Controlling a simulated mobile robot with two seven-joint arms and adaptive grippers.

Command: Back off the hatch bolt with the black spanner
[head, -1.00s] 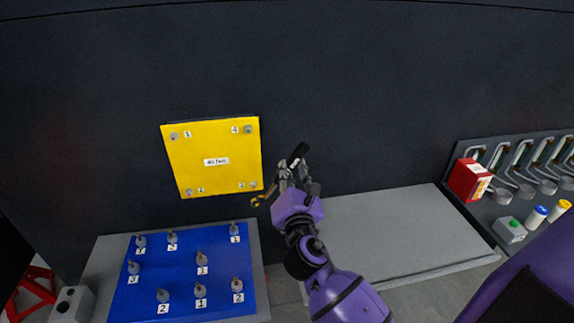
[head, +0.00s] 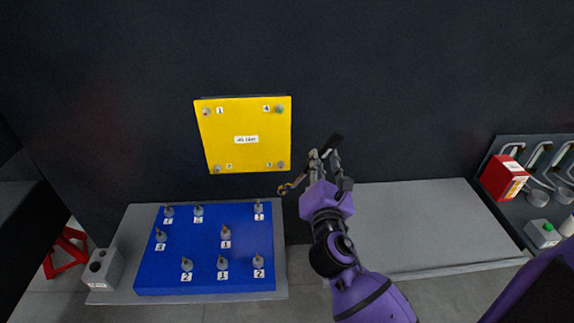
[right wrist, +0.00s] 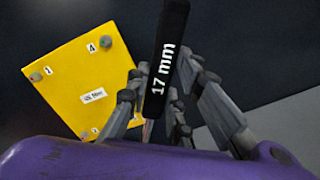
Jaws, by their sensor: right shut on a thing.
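The yellow hatch (head: 245,125) is on the dark wall, with a grey bolt at each corner beside labels 1, 2, 3 and 4. The lower right bolt (head: 281,165) is by label 3. My right gripper (head: 324,160) is shut on the black spanner (head: 333,145), to the right of and below the hatch. The spanner's brassy jaw end (head: 284,190) points left, just below the lower right bolt in the picture and apart from it. In the right wrist view the spanner handle (right wrist: 167,60) reads "17 mm"; its jaw is hidden there. My left gripper is out of view.
A blue board (head: 205,265) with several numbered bolts lies below the hatch. A grey button box (head: 101,270) and a red stand (head: 66,253) are at left. A red box (head: 504,178) and a green-button box (head: 542,234) are at right. The grey surface (head: 430,225) is clear.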

